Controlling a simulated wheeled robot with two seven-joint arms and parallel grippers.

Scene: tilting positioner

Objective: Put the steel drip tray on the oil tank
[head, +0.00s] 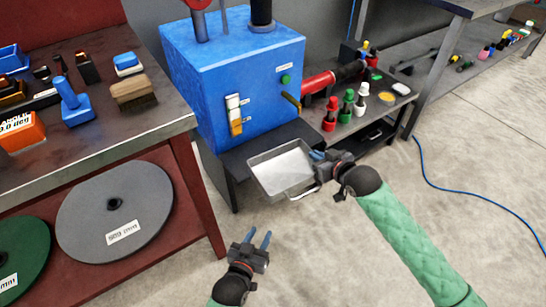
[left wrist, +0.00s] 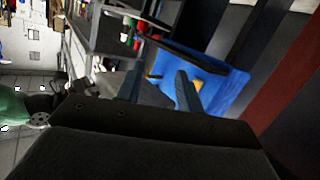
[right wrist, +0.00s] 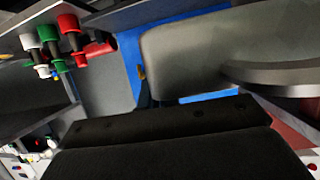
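The steel drip tray (head: 280,170) is a shallow grey metal pan with a wire-like handle, in front of the blue oil tank (head: 225,85). My right gripper (head: 319,156) is shut on the tray's right edge and holds it, somewhat tilted, below the level of the tank's top. In the right wrist view the tray (right wrist: 205,45) fills the upper middle and hides part of the fingers. My left gripper (head: 258,240) is open and empty, low over the floor; its two fingers (left wrist: 160,88) stand apart in the left wrist view, with the blue tank (left wrist: 220,88) beyond.
The tank's top bears a red part and a dark post (head: 262,12). A shelf with red, green and white bottles (head: 346,105) stands right. A blue cable (head: 440,180) crosses the otherwise clear floor.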

